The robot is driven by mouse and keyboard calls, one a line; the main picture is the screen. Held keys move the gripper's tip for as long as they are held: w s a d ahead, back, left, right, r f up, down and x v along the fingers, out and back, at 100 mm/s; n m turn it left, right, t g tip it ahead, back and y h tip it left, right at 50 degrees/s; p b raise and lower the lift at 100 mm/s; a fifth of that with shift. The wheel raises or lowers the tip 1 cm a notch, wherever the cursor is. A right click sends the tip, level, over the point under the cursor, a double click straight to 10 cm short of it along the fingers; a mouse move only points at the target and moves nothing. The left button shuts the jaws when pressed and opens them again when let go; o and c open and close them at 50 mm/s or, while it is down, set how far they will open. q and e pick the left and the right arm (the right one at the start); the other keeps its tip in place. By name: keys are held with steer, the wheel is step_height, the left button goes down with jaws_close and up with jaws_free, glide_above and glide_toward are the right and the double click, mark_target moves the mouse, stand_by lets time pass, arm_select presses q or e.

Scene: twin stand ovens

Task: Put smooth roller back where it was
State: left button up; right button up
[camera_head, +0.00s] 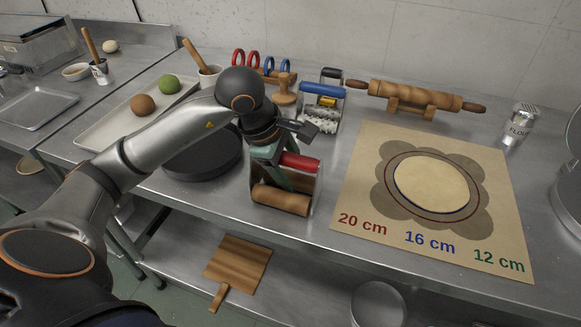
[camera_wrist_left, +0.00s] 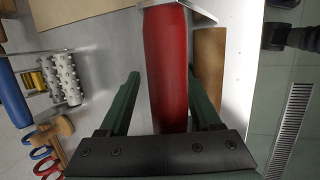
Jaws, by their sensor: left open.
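The smooth roller has a red handle (camera_head: 300,162) and a wooden cylinder (camera_head: 281,199) in a metal frame. It is upright on the steel counter near its front edge, left of the paper mat. My left gripper (camera_head: 276,178) is over it, pointing down. In the left wrist view, the open green fingers (camera_wrist_left: 164,82) lie on either side of the red handle (camera_wrist_left: 166,60), with a gap at the left finger. The wooden cylinder (camera_wrist_left: 209,60) shows beyond the right finger, partly hidden. My right gripper is not in view.
A blue-handled spiked roller (camera_head: 322,117) stands behind. A rolling pin (camera_head: 415,96) rests on a wooden stand at the back. The mat (camera_head: 350,190) bears a flat dough disc (camera_head: 430,185) and size marks. A black round plate (camera_head: 203,158) lies left; a flour shaker (camera_head: 520,122) stands right.

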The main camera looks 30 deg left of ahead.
arm_select(q)
steer(key=p+v, duration=0.1)
steer(key=v, duration=1)
steer(key=shift+r, duration=0.3)
steer(key=shift+s+r, duration=0.25)
steer(key=shift+r, duration=0.35)
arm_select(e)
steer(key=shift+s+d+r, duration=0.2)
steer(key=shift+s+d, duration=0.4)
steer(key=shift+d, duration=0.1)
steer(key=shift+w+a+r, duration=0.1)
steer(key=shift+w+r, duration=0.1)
